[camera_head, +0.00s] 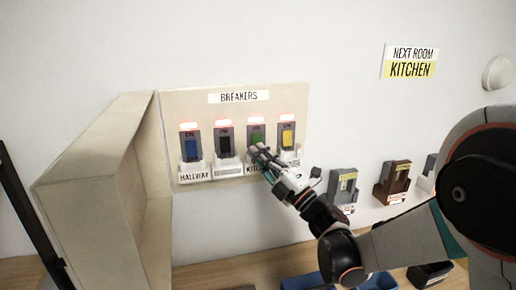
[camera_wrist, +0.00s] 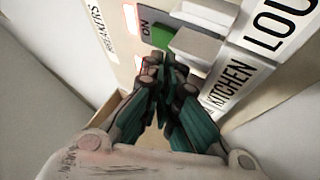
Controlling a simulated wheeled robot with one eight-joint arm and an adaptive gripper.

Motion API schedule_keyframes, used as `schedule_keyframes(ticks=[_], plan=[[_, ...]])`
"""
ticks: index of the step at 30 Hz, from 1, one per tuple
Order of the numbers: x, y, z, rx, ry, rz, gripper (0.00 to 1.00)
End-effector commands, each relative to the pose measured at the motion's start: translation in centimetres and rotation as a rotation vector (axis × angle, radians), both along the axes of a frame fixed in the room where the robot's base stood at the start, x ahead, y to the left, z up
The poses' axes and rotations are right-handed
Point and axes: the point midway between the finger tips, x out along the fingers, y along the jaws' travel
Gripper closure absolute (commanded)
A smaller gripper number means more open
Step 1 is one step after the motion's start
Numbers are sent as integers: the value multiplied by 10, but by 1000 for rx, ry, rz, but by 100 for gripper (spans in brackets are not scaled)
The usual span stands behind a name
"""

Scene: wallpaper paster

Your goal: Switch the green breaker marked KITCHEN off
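The green breaker (camera_head: 256,137) is third from the left on the breaker panel (camera_head: 240,112), above a partly covered KITCHEN label. A red light glows above it. My gripper (camera_head: 260,152) is in front of its lower part, fingertips close together and nothing seen between them. In the wrist view the green breaker (camera_wrist: 160,38) lies just beyond my fingertips (camera_wrist: 168,72), beside the word ON. The KITCHEN label (camera_wrist: 229,85) is right of the fingers. I cannot tell whether the fingertips touch the breaker.
Blue (camera_head: 191,149), black (camera_head: 224,144) and yellow (camera_head: 288,138) breakers share the panel, also under red lights. An open panel door (camera_head: 100,180) juts out at left. A sign (camera_head: 411,62) reads NEXT ROOM KITCHEN. Wall-mounted units (camera_head: 392,180) stand right of the panel.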

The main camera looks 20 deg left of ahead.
Motion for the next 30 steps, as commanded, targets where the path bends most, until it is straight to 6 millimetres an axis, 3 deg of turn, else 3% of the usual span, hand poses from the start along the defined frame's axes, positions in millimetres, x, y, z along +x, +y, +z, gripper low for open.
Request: schedule_keyframes(ticks=[30], plan=[[11,6,-4,-6,1,-5,100]])
